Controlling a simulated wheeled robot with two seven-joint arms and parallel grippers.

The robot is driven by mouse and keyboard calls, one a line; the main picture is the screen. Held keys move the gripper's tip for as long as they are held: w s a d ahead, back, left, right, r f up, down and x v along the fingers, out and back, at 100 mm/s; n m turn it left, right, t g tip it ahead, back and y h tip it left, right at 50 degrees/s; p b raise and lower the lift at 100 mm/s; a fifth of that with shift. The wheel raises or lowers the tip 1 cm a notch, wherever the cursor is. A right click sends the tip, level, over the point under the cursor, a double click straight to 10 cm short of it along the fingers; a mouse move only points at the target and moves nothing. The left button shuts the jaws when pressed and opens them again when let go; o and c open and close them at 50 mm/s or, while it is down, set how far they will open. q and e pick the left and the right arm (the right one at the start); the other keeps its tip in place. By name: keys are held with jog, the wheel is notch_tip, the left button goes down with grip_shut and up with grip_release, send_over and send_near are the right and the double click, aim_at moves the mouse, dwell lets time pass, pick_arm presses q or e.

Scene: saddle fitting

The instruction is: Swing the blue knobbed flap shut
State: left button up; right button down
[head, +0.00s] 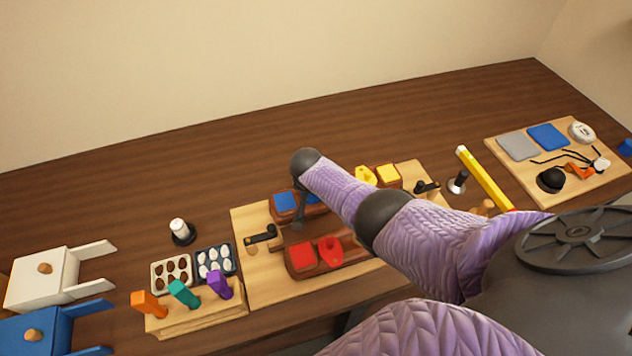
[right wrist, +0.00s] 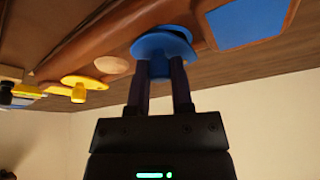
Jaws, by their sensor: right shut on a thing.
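In the right wrist view, my right gripper (right wrist: 162,75) is shut on the blue knobbed flap (right wrist: 163,42), its fingers on either side of the knob. The flap's round blue plate shows just beyond the fingertips. A blue square (right wrist: 248,22) is set in the brown body beside it, and a pale round spot (right wrist: 112,65) lies on the other side. In the head view, the blue square (head: 285,201) shows at the left of the brown piece. My right arm hides much of the flap there. My left gripper is not in view.
The wooden board also carries a red square (head: 301,257), a red knobbed flap (head: 331,251), a yellow square (head: 388,174), a yellow flap (head: 365,175) and a black latch (head: 262,235). A rack of coloured pegs (head: 200,315) stands left. The table behind is clear.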

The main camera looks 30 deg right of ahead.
jog(key=shift+w+a+m+g+h+b, duration=0.1)
jog(key=shift+a+m+g+h+b, duration=0.2)
jog(key=shift+m, duration=0.6)
jog(key=shift+a+m+g+h+b, duration=0.2)
jog(key=shift+a+m+h+b, duration=0.1)
jog(key=shift+m, duration=0.6)
jog(key=c, duration=0.5)
grip_release()
jog(key=shift+c, duration=0.2)
jog(key=p+v, duration=0.7)
jog(key=v, duration=0.3)
jog(key=shift+p, duration=0.35)
